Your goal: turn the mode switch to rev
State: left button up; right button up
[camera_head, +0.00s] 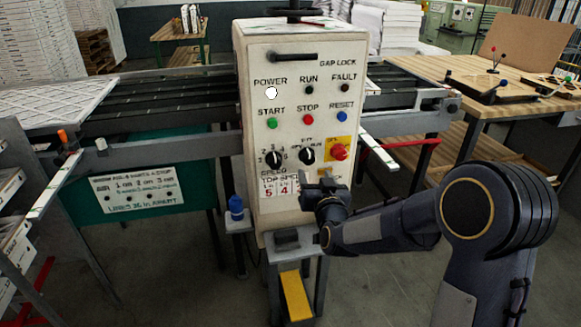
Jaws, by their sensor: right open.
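A white control box (258,215) stands in the middle of the head view. The mode switch (307,156) is a round black knob with a white mark, in the lower middle of its panel. The lettering around it is too small and partly hidden to read. My right gripper (308,180) is just below the mode switch, in front of the panel. It is open with nothing seen between its fingers, and apart from the knob as far as I can tell. It hides part of the panel's lower right. My left gripper is not in view.
Left of the mode switch is the speed knob (273,158); right of it is a red knob on yellow (339,151). Green, red and blue buttons sit above. A blue-capped bottle (236,207) stands at the box's left. A wooden table (490,107) is at right.

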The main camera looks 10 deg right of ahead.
aim_at(309, 160)
jog(key=w+p, duration=0.1)
jog(key=w, duration=0.6)
jog(key=shift+w+d+p, duration=0.15)
jog(key=shift+w+p, duration=0.2)
jog(key=shift+w, duration=0.05)
jog(key=shift+c, duration=0.3)
jog(key=c, duration=0.9)
